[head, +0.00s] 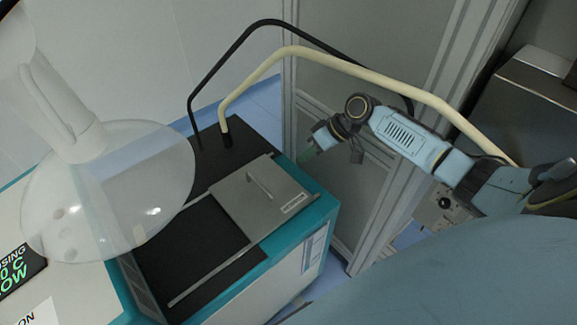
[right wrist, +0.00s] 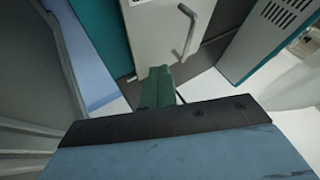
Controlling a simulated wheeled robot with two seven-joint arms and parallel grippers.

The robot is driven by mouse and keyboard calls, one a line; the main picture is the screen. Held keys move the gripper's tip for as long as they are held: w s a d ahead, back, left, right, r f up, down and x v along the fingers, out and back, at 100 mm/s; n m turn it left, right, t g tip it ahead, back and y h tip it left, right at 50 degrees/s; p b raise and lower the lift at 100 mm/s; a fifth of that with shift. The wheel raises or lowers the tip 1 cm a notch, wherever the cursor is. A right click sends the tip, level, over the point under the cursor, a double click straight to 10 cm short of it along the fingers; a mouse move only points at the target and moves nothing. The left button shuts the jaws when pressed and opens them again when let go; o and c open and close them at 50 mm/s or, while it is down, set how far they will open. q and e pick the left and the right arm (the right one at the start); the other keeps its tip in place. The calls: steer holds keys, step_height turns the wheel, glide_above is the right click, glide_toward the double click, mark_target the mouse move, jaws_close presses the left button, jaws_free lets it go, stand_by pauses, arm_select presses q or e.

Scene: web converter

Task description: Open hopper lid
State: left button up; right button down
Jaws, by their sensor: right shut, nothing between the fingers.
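The hopper lid (head: 238,205) is a flat grey plate with a bar handle (head: 261,186) and a small label. It lies flat on the right part of the black top of a teal and white machine. In the right wrist view the pale lid (right wrist: 150,35) and its handle (right wrist: 187,32) show beyond the fingers. My right gripper (head: 308,153) is beyond the lid's upper right corner in the head view, apart from the handle. Its green fingers (right wrist: 158,88) are shut and empty. My left gripper is not in view.
A black hose (head: 222,63) and a cream hose (head: 262,70) arch behind the machine. A grey framed partition (head: 385,45) stands behind my right arm. A translucent hood (head: 110,190) on a white arm hangs at left. A thin rail (head: 213,276) borders the black top.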

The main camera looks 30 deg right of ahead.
glide_toward(273, 191)
steer(key=w+f, duration=0.1)
steer(key=w+a, duration=0.1)
steer(key=w+f+b, duration=0.1)
steer(key=shift+w+a+f, duration=0.2)
steer(key=shift+w+f, duration=0.1)
steer(key=shift+w, duration=0.1)
steer(key=shift+s+a+r+p, duration=0.15)
steer(key=shift+a+p, duration=0.15)
steer(key=shift+a, duration=0.3)
steer(key=shift+w+a+r+p, duration=0.1)
steer(key=shift+a+p, duration=0.2)
steer(key=shift+a, duration=0.3)
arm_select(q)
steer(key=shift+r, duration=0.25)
arm_select(e)
steer(key=shift+s+a, duration=0.2)
steer(key=shift+a, duration=0.6)
